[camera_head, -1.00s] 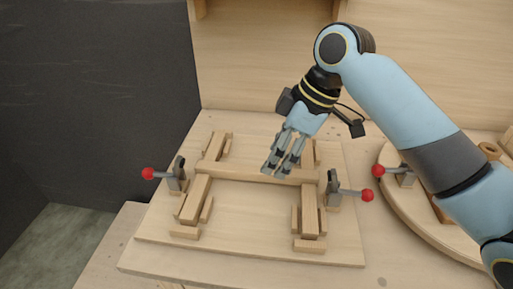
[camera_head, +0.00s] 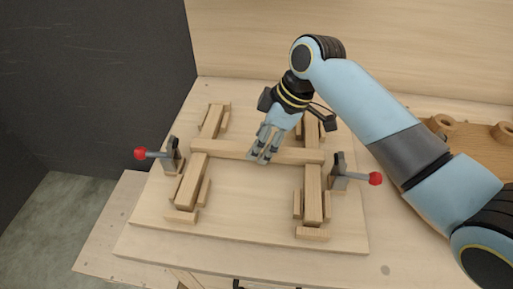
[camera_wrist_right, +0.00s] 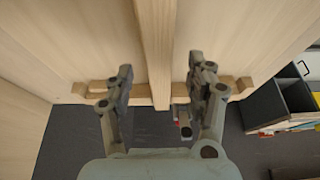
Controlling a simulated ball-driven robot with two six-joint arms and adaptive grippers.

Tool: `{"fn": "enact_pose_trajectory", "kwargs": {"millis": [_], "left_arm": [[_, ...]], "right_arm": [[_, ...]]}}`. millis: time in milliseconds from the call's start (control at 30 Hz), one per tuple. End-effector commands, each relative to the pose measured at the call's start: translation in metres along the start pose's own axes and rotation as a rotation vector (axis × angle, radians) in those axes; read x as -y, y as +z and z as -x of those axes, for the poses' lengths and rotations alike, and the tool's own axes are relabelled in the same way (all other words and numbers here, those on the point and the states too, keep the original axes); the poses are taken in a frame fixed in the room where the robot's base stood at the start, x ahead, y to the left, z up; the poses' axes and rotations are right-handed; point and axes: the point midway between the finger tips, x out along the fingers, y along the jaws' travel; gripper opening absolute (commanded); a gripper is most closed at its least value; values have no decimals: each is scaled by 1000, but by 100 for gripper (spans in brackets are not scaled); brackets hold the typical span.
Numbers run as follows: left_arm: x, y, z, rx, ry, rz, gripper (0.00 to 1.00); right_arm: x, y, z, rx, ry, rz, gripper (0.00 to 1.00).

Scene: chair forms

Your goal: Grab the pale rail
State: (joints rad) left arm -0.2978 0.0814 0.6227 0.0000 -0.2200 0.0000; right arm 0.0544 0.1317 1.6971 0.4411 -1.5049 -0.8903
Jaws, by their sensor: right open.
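The pale rail (camera_head: 221,148) lies crosswise in the wooden fixture, spanning two upright-running side pieces (camera_head: 192,180) (camera_head: 313,192). My right gripper (camera_head: 263,157) is at the rail near its middle, fingers pointing down and open. In the right wrist view, the rail (camera_wrist_right: 156,50) runs between the two fingers (camera_wrist_right: 160,88), with a gap on each side. The fingers hide a short part of the rail in the head view. My left gripper is not in view.
Clamps with red knobs stand at the left (camera_head: 172,156) and right (camera_head: 339,172) of the fixture board (camera_head: 250,215). Small wooden blocks flank the side pieces. A wooden piece with round rings (camera_head: 470,137) lies at the far right. The board's front middle is clear.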

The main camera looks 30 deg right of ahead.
Motion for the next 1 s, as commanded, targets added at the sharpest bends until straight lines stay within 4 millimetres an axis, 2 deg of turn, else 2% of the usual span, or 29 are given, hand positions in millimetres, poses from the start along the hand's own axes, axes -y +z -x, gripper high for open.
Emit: {"fn": "enact_pose_trajectory", "kwargs": {"millis": [133,367,467,800,1000], "left_arm": [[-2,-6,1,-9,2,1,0],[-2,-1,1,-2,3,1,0],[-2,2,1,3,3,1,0],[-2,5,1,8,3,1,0],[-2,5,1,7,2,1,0]], "right_arm": [[-1,-1,-16,-2,1,-1,56],[-1,0,-18,-1,2,1,56],[-1,0,-18,-1,2,1,45],[-1,0,-18,0,2,0,1],[-1,0,-18,-1,3,1,0]]}}
